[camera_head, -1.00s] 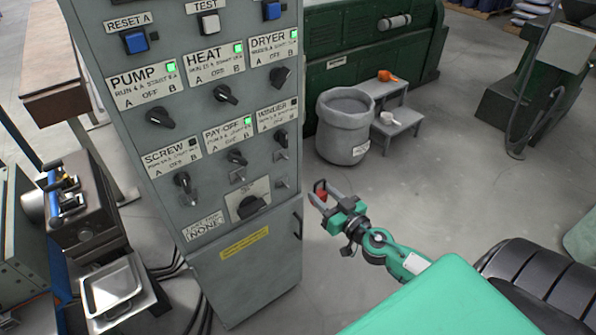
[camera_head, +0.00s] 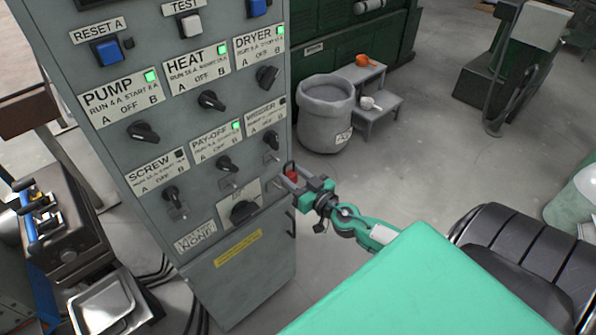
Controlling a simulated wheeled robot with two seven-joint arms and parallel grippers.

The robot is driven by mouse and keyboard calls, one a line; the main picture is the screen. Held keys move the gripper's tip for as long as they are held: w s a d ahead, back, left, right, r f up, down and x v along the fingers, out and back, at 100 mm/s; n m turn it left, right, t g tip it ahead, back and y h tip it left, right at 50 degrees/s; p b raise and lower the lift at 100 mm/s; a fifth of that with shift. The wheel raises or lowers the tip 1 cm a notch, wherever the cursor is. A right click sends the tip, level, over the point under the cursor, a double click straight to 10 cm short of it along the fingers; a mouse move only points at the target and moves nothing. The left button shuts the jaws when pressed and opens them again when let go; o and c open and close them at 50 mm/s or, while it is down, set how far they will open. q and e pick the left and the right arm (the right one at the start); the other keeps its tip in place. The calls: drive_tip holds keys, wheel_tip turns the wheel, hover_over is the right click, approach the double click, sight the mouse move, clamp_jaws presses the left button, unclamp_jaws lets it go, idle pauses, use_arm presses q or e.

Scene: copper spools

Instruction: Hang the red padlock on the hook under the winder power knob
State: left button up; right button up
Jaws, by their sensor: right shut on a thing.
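The red padlock (camera_head: 291,172) is between the fingers of my right gripper (camera_head: 291,178), which is shut on it. The gripper is at the right edge of the grey control cabinet (camera_head: 237,272), below and to the right of the winder knob (camera_head: 271,139). The winder label (camera_head: 263,116) is above that knob, and its lamp is dark. A small hook plate (camera_head: 272,158) shows under the knob. The padlock appears apart from the hook, but the depth gap is hard to judge. My left gripper is not in view.
The screw knob (camera_head: 171,194) and pay-off knob (camera_head: 227,164) have similar plates below them. A large dark switch (camera_head: 243,211) sits lower on the panel. A grey bin (camera_head: 325,112) and a step stool (camera_head: 374,98) stand behind.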

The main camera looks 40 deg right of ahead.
drive_tip(key=shift+w+r, duration=0.15)
drive_tip(key=shift+w, duration=0.25)
drive_tip(key=shift+w+p, duration=0.4)
drive_tip(key=shift+w, duration=0.2)
drive_tip(key=shift+w+a+p, duration=0.15)
drive_tip(key=shift+w+p, duration=0.2)
drive_tip(key=shift+w, duration=0.6)
drive_tip(key=shift+w+f, duration=0.2)
drive_tip(key=shift+w, duration=0.3)
use_arm(q)
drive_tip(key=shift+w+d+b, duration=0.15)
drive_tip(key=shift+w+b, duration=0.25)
drive_tip(key=shift+b, duration=0.55)
use_arm(e)
drive_tip(key=shift+w+a+f, duration=0.1)
drive_tip(key=shift+w+f, duration=0.6)
drive_tip(key=shift+f, duration=0.05)
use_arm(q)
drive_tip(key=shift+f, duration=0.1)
